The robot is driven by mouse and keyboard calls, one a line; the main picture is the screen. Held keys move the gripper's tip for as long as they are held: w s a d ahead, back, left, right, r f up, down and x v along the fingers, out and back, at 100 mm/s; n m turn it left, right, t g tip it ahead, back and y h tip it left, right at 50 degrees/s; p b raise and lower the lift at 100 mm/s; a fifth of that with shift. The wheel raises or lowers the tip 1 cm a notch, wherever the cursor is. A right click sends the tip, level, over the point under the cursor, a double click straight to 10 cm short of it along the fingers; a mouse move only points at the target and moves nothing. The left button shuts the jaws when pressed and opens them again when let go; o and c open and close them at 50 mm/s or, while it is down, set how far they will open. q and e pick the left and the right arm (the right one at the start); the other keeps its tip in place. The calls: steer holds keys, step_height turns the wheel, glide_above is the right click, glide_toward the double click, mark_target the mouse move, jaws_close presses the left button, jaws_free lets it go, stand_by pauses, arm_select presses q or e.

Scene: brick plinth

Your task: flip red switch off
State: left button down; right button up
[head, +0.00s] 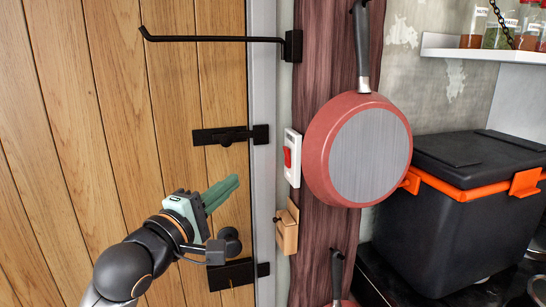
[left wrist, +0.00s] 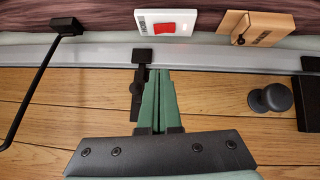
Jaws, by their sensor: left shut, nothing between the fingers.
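The red switch (head: 287,157) is a red rocker on a white plate (head: 296,141), fixed to the narrow side of the dark wooden post. In the left wrist view the red rocker (left wrist: 164,29) shows on its white plate near the top middle. My left gripper (head: 236,183) is shut and empty. It is in front of the wooden door, to the left of and a little below the switch, and apart from it. In the left wrist view its green fingers (left wrist: 158,75) point up toward the switch plate. My right gripper is not in view.
A red pan (head: 365,150) hangs just right of the switch. A small wooden box (head: 287,230) sits below the switch. A black bin (head: 450,215) stands at right.

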arm_select(q)
steer(key=shift+s, duration=0.15)
steer(key=p, duration=0.2)
glide_toward(284, 152)
steer(key=w, duration=0.2)
steer(key=w+a, duration=0.1)
steer(key=w, duration=0.1)
steer(key=shift+w+r, duration=0.15)
steer(key=shift+w, duration=0.1)
steer(key=shift+w+d+r, duration=0.1)
steer(key=shift+w+d, duration=0.05)
steer(key=shift+d, duration=0.4)
steer(key=shift+w+d+r, duration=0.1)
steer(key=shift+w+d, duration=0.05)
steer(key=shift+d, duration=0.45)
steer(key=shift+w+d, duration=0.2)
steer(key=shift+d, duration=0.4)
steer(key=shift+s, duration=0.1)
